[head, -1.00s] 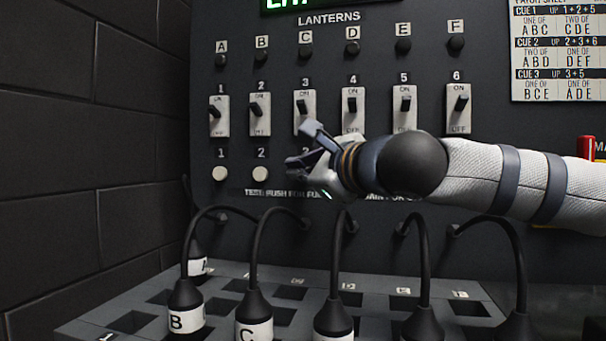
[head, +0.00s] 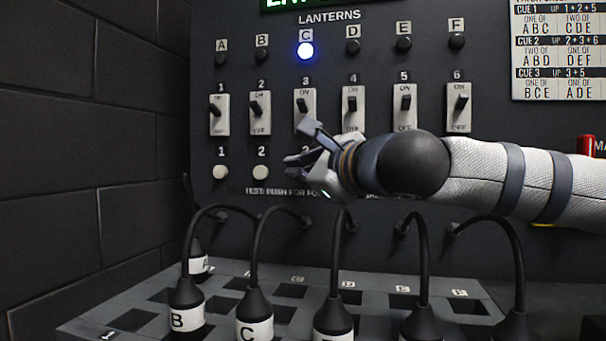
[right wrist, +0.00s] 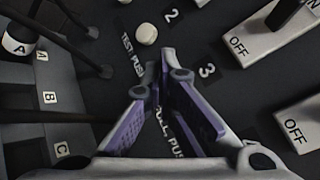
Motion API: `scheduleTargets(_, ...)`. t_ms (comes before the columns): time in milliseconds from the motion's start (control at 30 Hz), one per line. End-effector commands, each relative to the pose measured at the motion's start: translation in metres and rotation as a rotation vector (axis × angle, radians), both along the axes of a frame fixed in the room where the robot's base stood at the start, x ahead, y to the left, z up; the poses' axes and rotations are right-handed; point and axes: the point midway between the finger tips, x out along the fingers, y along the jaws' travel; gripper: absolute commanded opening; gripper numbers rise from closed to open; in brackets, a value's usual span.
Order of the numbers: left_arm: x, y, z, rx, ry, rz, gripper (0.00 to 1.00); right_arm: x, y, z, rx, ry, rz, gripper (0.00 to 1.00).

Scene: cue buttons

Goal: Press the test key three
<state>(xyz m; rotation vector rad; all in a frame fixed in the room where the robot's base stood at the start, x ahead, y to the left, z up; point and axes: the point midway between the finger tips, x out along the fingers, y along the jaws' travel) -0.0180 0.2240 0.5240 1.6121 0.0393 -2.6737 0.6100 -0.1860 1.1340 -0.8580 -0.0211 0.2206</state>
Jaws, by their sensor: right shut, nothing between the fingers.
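My right gripper (head: 298,160) is shut and empty, with its fingers at the panel in the row of round test keys. The test key three is hidden behind the fingers; in the right wrist view the label 3 (right wrist: 207,70) shows just beside the fingertips (right wrist: 160,78). Test keys one (head: 220,172) and two (head: 261,172) are pale round buttons to the left of the gripper. Lantern C (head: 305,50) glows blue-white; the other lanterns are dark. My left gripper is not in view.
A row of toggle switches, including switch 3 (head: 305,103), sits just above the gripper. Black cables with labelled plugs, such as plug B (head: 186,318), arch below it over a socketed grey shelf (head: 110,318). A brick wall (head: 60,150) stands at left.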

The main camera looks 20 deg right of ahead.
Motion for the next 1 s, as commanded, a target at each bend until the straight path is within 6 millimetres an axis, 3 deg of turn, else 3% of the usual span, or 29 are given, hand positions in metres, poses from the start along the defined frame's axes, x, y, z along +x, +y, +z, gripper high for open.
scheduleTargets(167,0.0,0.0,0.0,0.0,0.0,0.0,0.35,-0.003,0.003,0.0,-0.001,0.001,0.001,0.0)
scheduleTargets(600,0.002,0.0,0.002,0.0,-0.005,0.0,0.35,-0.047,0.032,0.001,-0.002,-0.001,0.002,0.0)
scheduleTargets(1000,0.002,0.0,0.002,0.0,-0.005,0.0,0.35,-0.05,0.034,0.0,-0.001,0.001,0.001,0.0)
